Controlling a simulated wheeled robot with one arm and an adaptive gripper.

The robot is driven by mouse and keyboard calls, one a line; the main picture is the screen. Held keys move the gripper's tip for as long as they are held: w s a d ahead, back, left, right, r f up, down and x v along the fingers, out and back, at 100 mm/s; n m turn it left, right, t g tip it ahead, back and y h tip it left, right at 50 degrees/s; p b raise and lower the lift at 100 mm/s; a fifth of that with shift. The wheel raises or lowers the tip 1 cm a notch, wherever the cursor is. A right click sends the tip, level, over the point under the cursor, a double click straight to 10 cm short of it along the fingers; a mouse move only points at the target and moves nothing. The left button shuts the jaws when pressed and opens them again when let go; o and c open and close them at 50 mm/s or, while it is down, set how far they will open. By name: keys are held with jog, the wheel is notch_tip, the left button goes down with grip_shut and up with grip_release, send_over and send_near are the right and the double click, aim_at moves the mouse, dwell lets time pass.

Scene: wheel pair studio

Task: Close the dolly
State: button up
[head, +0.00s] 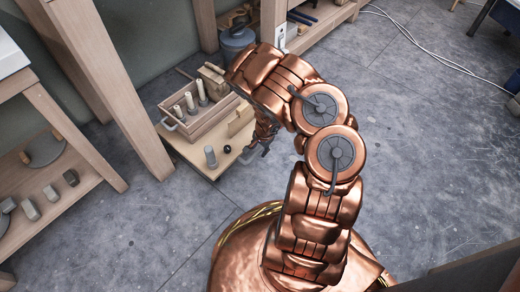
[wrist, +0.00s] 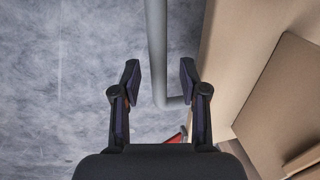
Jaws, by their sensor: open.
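The dolly (head: 190,151) is a low light-wood platform at the left of the head view, half under a workbench frame. My gripper (head: 264,150) is at the dolly's right side, partly hidden by my arm. In the wrist view, my gripper (wrist: 159,80) is open, with a grey bar handle (wrist: 156,45) running between its fingertips. The handle bends right towards the wooden panel (wrist: 222,60). I cannot tell whether a finger touches it.
A wooden shelf (head: 70,190) with small blocks stands at the left. A bench post (head: 118,75) rises close beside the dolly. A grey-blue pot (head: 237,42) stands behind. The concrete floor (head: 430,150) is clear at the right, apart from a white cable (head: 415,42).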

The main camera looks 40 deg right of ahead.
grip_shut()
dwell(0.3)
dwell(0.4)
